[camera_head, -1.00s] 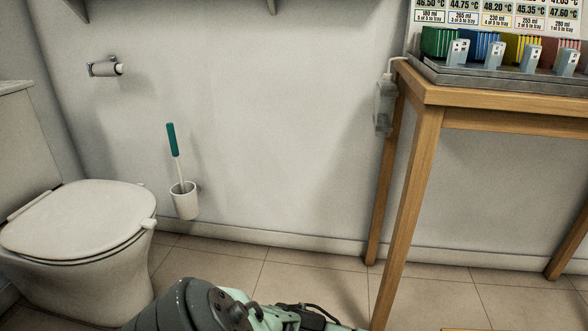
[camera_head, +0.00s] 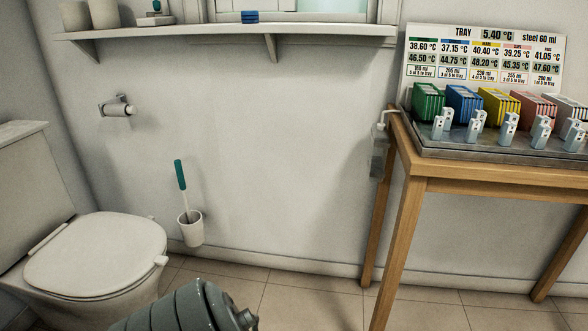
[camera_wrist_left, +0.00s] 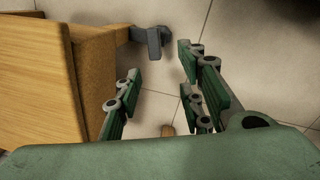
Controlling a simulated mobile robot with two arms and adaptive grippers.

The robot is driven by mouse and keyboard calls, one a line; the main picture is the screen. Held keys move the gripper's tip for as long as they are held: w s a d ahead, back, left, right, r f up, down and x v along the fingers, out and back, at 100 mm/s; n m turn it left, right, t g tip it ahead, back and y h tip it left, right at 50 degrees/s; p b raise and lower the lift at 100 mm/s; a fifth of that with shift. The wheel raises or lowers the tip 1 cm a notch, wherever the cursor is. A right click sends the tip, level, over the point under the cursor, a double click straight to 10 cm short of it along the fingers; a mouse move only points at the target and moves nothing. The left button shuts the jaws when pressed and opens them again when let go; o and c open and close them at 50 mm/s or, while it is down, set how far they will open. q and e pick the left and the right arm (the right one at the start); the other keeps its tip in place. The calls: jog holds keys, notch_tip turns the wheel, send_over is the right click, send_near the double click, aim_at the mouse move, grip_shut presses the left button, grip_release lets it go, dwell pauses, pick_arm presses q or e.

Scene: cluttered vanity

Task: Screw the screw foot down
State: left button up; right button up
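I cannot make out a screw foot for certain in either view. In the left wrist view, a dark grey fitting (camera_wrist_left: 150,38) sticks out from the wooden table's edge (camera_wrist_left: 90,55). My left gripper (camera_wrist_left: 160,78) is open and empty, beside the table edge and over the tiled floor. Only a grey arm link of mine shows in the head view. My right gripper is out of view.
A tray (camera_head: 450,153) with coloured card stacks and grey clips stands on the table before a temperature sign (camera_head: 490,50). A toilet (camera_head: 95,255), a brush in its holder (camera_head: 192,228) and a wall shelf (camera_head: 330,33) are left. Floor between toilet and table looks clear.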

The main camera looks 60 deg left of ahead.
pick_arm(q)
jog(key=s+a+r+m+p, duration=0.2)
jog(key=s+m+p, duration=0.2)
jog(key=s+p, duration=0.4)
jog(key=s+a+r+m+p, duration=0.2)
jog(key=s+m+p, duration=0.3)
jog(key=s+p, duration=0.3)
jog(key=s+a+r+m+p, duration=0.3)
jog(key=s+p, duration=0.5)
jog(key=s, duration=0.3)
jog(key=shift+a+m+y+p, duration=0.3)
jog(key=shift+m+y+p, duration=0.1)
jog(key=shift+m, duration=0.3)
